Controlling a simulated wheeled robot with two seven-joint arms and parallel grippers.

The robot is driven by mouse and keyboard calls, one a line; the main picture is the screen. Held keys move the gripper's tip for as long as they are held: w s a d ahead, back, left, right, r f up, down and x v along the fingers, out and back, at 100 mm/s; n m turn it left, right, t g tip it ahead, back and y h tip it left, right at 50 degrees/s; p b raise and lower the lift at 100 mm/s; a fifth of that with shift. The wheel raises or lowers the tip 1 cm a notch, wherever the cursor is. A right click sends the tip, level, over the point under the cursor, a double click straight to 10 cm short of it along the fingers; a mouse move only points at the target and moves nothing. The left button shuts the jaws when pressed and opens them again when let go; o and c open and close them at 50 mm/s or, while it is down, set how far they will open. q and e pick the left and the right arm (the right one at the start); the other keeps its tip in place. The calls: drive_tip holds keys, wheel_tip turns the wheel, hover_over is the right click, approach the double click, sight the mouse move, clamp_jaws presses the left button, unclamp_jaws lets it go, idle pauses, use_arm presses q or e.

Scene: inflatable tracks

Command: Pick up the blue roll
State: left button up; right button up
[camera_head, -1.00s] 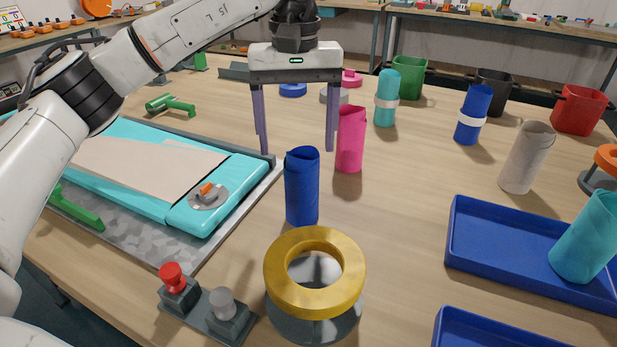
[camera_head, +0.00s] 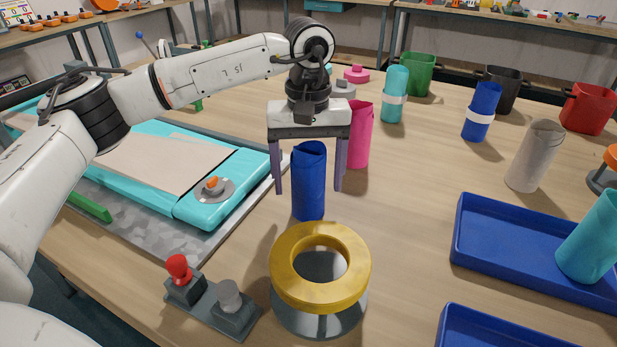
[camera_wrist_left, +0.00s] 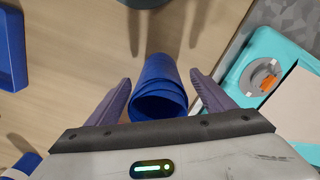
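The blue roll (camera_head: 309,182) stands upright on the table behind the yellow ring, in front of the pink roll. My left gripper (camera_head: 309,190) is open, with one finger on each side of the blue roll and its palm above the roll's top. In the left wrist view the blue roll (camera_wrist_left: 158,88) lies between the two spread fingers (camera_wrist_left: 160,88), with a visible gap on each side. A second blue roll (camera_head: 481,112) with a white band stands far right. My right gripper is not in view.
The yellow ring (camera_head: 320,295) on its stand is close in front. The pink roll (camera_head: 360,135) stands just behind. The turquoise inflatable track (camera_head: 228,187) is to the left, and a red-and-grey button box (camera_head: 210,308) is at front left. A blue tray (camera_head: 480,252) is at right.

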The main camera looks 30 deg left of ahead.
use_arm(q)
drive_tip(key=shift+r, duration=0.1)
drive_tip(key=c, duration=1.3)
